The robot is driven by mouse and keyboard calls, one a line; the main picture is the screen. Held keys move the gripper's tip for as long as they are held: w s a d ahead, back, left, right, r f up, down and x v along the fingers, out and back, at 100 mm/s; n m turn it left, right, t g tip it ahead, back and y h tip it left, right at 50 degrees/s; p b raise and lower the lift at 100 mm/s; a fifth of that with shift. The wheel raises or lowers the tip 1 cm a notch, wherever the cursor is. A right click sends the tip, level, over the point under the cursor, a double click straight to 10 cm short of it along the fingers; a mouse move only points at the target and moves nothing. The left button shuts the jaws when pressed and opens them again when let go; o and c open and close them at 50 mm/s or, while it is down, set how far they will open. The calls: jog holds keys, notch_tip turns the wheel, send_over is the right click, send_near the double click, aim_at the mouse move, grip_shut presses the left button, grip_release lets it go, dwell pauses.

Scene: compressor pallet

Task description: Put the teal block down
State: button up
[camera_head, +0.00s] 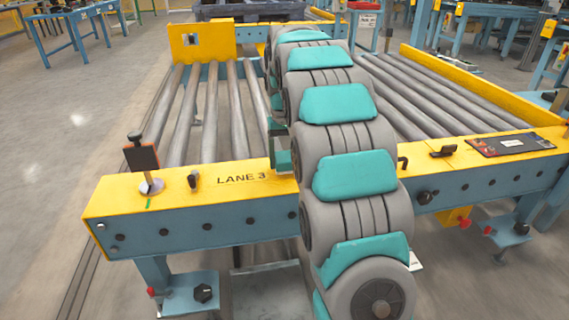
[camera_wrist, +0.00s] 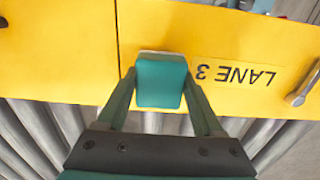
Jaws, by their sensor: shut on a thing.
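The teal block (camera_wrist: 161,82) sits between the two fingers of my gripper (camera_wrist: 160,88) in the wrist view. My gripper is shut on it. The block shows over the yellow end rail (camera_wrist: 70,50), beside the upside-down "LANE 3" lettering (camera_wrist: 235,74). I cannot tell whether it touches the rail or hangs above it. In the head view, my arm covers the middle of the picture, and the block cannot be made out for sure. The yellow rail (camera_head: 130,198) with "LANE 3" shows left of my arm there.
Grey rollers (camera_head: 208,110) lie behind the rail, with more rollers (camera_head: 405,95) to the right of my arm. A small dark panel on a post (camera_head: 142,157) stands at the rail's left end. A dark flat panel (camera_head: 510,144) lies on the right rail.

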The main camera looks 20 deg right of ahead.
aim_at(285, 157)
jog(key=shift+f, duration=0.75)
jog(key=shift+f, duration=0.1)
jog(key=o, duration=1.3)
notch_tip(285, 157, up, 12)
jog(key=shift+r+p, duration=0.1)
jog(key=shift+p, duration=0.2)
jog(key=s+a+f+n+g, duration=0.15)
jog(key=s+a, duration=0.25)
jog(key=s, duration=0.6)
jog(key=s+a+f+m+t, duration=0.15)
jog(key=s+a, duration=0.25)
jog(key=s, duration=0.5)
jog(key=s+a+f+n+g, duration=0.1)
jog(key=s+f, duration=0.4)
jog(key=s, duration=0.6)
jog(key=s+a+f+n, duration=0.1)
jog(key=s+a+f, duration=0.2)
jog(key=s+f, duration=0.3)
jog(key=s, duration=0.5)
jog(key=shift+a+g, duration=0.15)
jog(key=shift+g, duration=0.25)
